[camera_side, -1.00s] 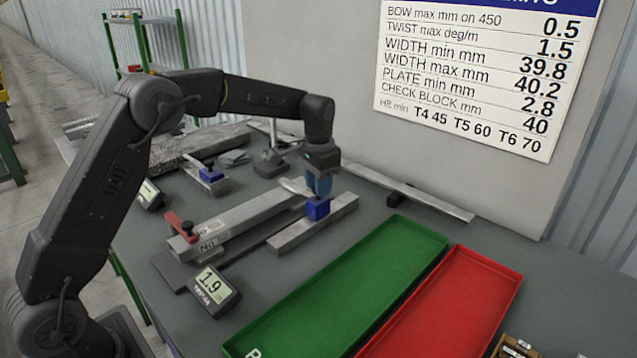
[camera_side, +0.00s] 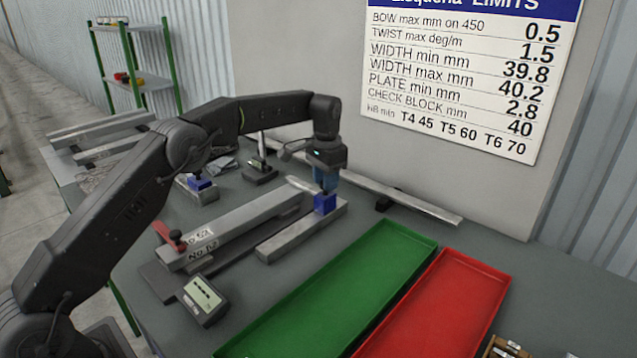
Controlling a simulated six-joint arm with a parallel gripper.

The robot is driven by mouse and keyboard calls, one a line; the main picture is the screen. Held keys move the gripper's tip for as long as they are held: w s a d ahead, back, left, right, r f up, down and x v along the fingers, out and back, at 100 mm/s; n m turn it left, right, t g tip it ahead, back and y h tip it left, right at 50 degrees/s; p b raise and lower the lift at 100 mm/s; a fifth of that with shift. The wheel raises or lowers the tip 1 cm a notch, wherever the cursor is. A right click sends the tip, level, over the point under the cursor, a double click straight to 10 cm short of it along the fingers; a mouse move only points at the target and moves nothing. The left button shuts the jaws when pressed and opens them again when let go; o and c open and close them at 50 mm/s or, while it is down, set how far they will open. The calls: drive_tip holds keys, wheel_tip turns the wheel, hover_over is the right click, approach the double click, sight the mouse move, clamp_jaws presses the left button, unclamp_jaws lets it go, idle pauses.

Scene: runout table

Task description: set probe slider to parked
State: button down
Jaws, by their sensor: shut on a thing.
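The probe slider is a blue block (camera_side: 325,204) on a grey metal rail (camera_side: 290,240), close to the rail's far right end. My gripper (camera_side: 326,187), with blue fingers, is above it, pointing down and shut on the slider's top. The exact contact is partly hidden by the fingers. A readout (camera_side: 203,297) at the front left of the rail shows dashes.
A grey bar with a red clamp (camera_side: 170,238) lies left of the rail. A green tray (camera_side: 335,290) and a red tray (camera_side: 440,305) stand to the right. Another blue-topped block (camera_side: 200,187) sits behind. A long bar (camera_side: 420,205) lies along the wall.

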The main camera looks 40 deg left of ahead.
drive_tip(key=shift+w+r, duration=0.1)
drive_tip(key=shift+w, duration=0.15)
drive_tip(key=c, duration=0.8)
unclamp_jaws()
drive_tip(key=shift+r, duration=3.7)
